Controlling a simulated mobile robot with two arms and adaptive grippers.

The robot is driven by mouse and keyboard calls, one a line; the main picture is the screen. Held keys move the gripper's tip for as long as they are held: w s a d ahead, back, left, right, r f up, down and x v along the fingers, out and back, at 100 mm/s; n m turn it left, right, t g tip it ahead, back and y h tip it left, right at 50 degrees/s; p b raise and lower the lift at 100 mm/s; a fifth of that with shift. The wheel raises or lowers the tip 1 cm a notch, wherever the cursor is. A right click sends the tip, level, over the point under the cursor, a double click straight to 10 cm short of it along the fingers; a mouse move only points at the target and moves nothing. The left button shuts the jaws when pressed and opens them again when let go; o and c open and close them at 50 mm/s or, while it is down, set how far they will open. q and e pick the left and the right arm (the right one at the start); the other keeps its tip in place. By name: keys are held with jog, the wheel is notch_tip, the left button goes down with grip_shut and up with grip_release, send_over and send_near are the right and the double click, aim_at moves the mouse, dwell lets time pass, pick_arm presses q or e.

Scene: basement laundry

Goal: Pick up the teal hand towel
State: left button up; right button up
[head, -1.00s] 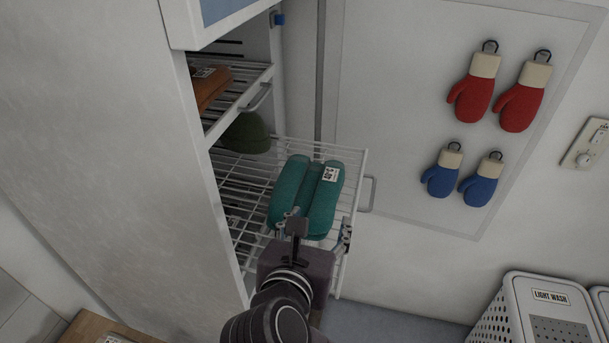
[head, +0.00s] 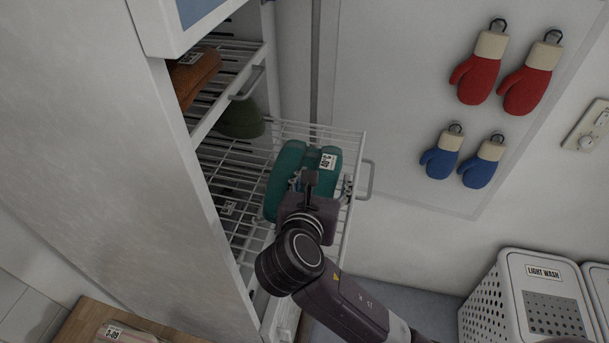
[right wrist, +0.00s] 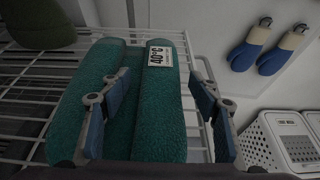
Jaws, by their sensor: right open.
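The teal hand towel (head: 288,163) lies folded on a pulled-out white wire shelf (head: 318,130) in the head view. A white tag marked 40°C is on it. It also shows in the right wrist view (right wrist: 160,108), with its rolls running away from the camera. My right gripper (head: 318,184) is over the near end of the towel and hides part of it. In the right wrist view the right gripper (right wrist: 160,95) is open, one finger over the towel's middle and the other beside its right edge. I cannot tell whether the fingers touch it. My left gripper is not in view.
A green hat-like item (head: 240,120) sits deeper on the same shelf. An orange folded cloth (head: 195,75) lies on the shelf above. The cabinet side (head: 110,180) stands at left. A white hamper (head: 525,295) is at lower right. Red and blue mittens hang on the wall.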

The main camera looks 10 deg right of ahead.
jog(key=shift+s, duration=0.15)
jog(key=shift+a+r, duration=0.1)
jog(key=shift+c, duration=1)
jog(key=c, duration=1)
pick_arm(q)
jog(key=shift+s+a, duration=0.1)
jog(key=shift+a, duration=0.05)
pick_arm(e)
jog(key=shift+c, duration=1.1)
